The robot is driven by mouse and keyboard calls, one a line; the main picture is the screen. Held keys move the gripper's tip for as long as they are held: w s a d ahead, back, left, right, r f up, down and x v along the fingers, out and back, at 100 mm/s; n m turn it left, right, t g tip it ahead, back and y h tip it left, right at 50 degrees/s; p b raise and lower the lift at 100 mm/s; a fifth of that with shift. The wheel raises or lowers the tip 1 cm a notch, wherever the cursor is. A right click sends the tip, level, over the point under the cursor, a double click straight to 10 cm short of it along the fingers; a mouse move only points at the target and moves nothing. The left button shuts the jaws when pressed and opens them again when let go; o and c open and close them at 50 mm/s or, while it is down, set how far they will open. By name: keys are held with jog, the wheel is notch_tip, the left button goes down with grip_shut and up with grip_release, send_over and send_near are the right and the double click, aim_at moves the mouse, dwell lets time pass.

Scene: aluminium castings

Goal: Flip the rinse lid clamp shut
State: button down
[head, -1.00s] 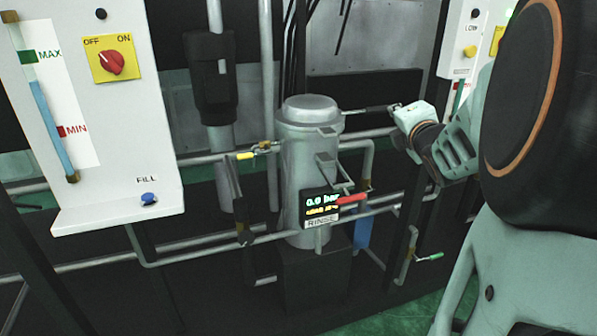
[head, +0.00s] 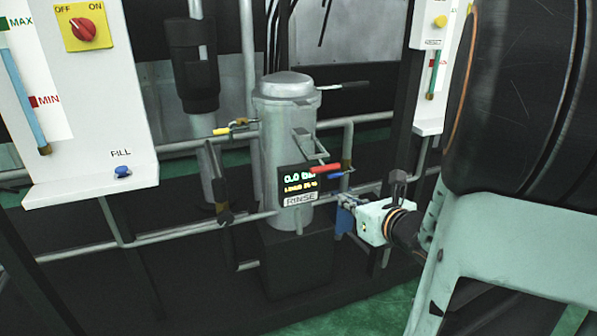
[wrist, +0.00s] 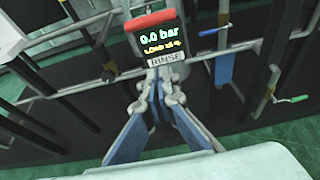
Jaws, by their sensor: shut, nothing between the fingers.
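The grey rinse vessel (head: 285,130) stands upright with its domed lid (head: 286,84) down on top. The clamp's red handle (head: 325,168) sticks out to the right at the vessel's front, just above the RINSE display (head: 299,184). A grey clamp loop (head: 308,143) stands out above it. My gripper (head: 350,203) is below and right of the display, apart from the handle. In the wrist view my gripper's tips (wrist: 160,82) are together and empty, below the display, with the red handle (wrist: 150,22) beyond them at the top.
A black lid handle (head: 343,86) juts right from the lid. Pipes (head: 185,235) run on both sides, with a yellow-handled valve (head: 222,131) at left. A blue cylinder (wrist: 224,69) is right of the display. A white FILL panel (head: 85,125) stands at left.

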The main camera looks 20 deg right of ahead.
jog(key=shift+w, duration=0.1)
jog(key=b+x, duration=0.2)
jog(key=x, duration=0.8)
notch_tip(320, 180, up, 4)
jog(key=shift+r+p, duration=0.15)
jog(key=shift+p, duration=0.7)
